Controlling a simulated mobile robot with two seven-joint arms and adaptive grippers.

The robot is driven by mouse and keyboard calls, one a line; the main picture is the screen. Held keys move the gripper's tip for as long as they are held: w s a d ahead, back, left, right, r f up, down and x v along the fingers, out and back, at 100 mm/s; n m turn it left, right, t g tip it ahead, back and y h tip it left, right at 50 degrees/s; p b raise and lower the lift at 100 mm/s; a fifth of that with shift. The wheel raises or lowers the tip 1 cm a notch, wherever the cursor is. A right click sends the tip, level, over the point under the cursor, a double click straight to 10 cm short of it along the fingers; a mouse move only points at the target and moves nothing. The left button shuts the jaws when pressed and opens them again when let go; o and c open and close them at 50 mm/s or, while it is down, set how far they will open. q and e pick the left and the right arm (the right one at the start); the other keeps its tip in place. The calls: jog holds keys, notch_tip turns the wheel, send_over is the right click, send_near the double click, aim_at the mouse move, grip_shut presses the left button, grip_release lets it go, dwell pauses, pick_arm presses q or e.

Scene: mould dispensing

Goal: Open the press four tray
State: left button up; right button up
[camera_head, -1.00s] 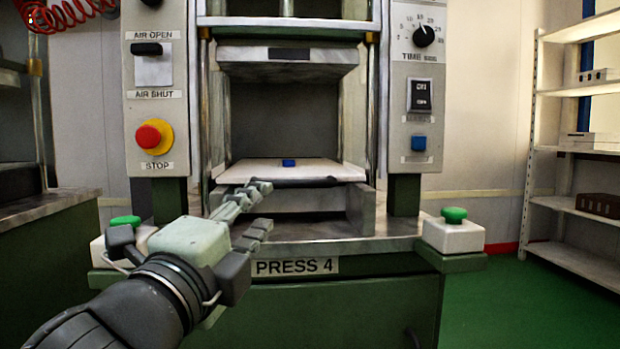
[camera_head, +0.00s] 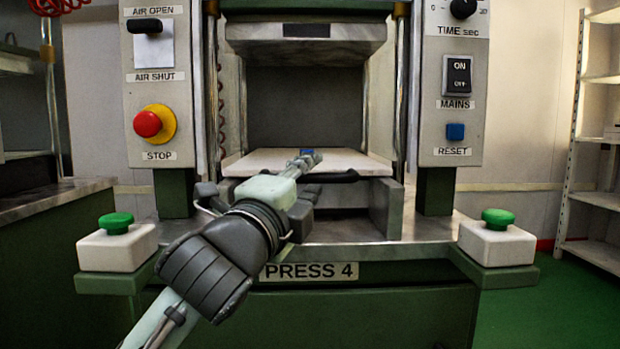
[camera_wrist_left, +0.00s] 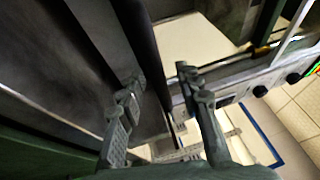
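The press four tray (camera_head: 262,160) is a pale flat plate in the opening of the press, with a dark bar handle (camera_head: 338,177) along its front edge. A small blue piece (camera_head: 307,152) shows on the tray, partly behind my fingers. My left gripper (camera_head: 304,163) is at the tray's front edge and covers the left part of the handle. In the left wrist view its two fingers (camera_wrist_left: 158,88) stand apart, and the dark handle bar (camera_wrist_left: 142,42) runs between them. Contact with the bar cannot be told. My right gripper is not in view.
The upper platen (camera_head: 305,48) hangs above the tray with a clear gap. Two green push buttons (camera_head: 116,223) (camera_head: 497,219) on white boxes flank the front ledge. The red stop button (camera_head: 148,124) is on the left panel, with a shelf rack (camera_head: 590,160) at far right.

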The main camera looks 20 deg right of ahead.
pick_arm(q)
jog(key=shift+w+d, duration=0.15)
jog(key=shift+w, duration=0.05)
grip_shut()
dwell(0.4)
